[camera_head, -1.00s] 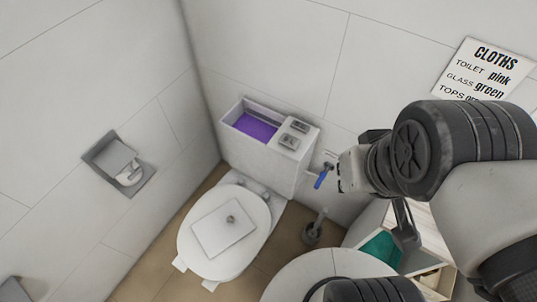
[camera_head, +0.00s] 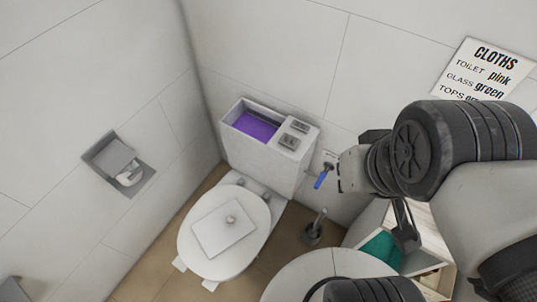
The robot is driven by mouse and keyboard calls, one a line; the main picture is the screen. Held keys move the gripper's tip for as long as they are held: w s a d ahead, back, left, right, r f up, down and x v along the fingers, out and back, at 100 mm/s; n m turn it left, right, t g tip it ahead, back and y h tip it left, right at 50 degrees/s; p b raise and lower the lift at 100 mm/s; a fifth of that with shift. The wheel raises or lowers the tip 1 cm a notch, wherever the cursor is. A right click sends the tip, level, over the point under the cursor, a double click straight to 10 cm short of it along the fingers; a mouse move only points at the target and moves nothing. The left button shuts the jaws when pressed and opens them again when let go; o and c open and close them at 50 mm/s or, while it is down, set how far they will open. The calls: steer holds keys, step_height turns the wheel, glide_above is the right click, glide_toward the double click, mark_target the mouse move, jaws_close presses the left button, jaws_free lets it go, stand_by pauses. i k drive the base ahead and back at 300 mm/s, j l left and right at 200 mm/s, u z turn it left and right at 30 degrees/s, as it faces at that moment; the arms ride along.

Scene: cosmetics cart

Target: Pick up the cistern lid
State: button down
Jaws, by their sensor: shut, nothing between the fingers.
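The cistern lid (camera_head: 222,232), a flat pale rectangular panel with a small round grey knob near its middle, lies on the closed toilet lid (camera_head: 252,207). The cistern (camera_head: 262,160) stands open behind it against the wall, with purple inside its left part. My gripper (camera_head: 406,238) is mostly hidden behind my wrist at the right; only a dark finger-like part shows below it. It is shut and empty, well to the right of the cistern lid and apart from it.
Two small grey items (camera_head: 294,133) sit on the cistern's right end. A blue-handled valve (camera_head: 323,178) is on the wall beside it, above a toilet brush (camera_head: 315,228). A paper holder (camera_head: 118,163) is on the left wall. A cart (camera_head: 432,262) with teal cloth stands at lower right.

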mark_target(217, 232)
steer(key=u, duration=1.3)
steer(key=i+l+u, duration=0.1)
steer(key=j+z, duration=0.5)
steer(key=k+j, duration=0.05)
steer(key=j, duration=0.05)
